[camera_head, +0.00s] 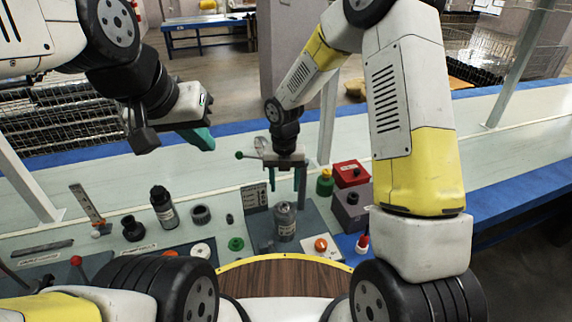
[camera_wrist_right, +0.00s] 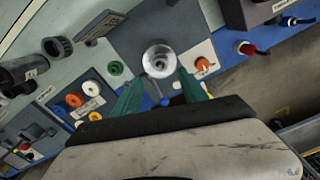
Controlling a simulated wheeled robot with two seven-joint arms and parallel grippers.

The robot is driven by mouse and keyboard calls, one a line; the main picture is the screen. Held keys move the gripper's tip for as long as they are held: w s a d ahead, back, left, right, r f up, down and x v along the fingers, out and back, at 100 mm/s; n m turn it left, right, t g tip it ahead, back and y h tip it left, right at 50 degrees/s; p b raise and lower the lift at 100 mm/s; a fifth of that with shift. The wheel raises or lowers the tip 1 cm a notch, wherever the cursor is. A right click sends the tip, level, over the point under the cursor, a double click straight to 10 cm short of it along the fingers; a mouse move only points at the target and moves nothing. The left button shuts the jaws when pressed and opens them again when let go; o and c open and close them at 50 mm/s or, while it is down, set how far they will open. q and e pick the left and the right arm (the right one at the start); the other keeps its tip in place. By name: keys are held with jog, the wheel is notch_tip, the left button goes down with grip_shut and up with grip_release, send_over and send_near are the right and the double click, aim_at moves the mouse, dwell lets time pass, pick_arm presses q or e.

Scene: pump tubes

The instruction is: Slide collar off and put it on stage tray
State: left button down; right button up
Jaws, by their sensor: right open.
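A silver-grey cylinder (camera_head: 285,222) stands upright on a dark grey-blue plate (camera_head: 318,218); a separate collar on it is not clear. Its round shiny top (camera_wrist_right: 159,62) shows in the right wrist view. My right gripper (camera_head: 286,180) is open, green fingers pointing down above the cylinder in the head view. In the wrist view its fingers (camera_wrist_right: 160,92) lie left and right of the cylinder's near side, with nothing gripped. My left gripper (camera_head: 200,138) hangs at upper left, away from the parts; its jaw gap is hidden. I cannot tell which surface is the stage tray.
A black bottle (camera_head: 163,208), a dark ribbed ring (camera_head: 200,215) and a green ring (camera_head: 236,244) stand left of the plate. A red-topped box (camera_head: 351,174) and a green-yellow part (camera_head: 325,183) stand to the right. The bench behind is mostly clear.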

notch_tip(320, 180, down, 8)
jog(key=shift+r, duration=0.15)
dwell(0.3)
grip_shut()
jog(key=c, duration=0.9)
grip_release()
grip_shut()
jog(key=shift+r, duration=0.7)
jog(key=shift+r, duration=2.25)
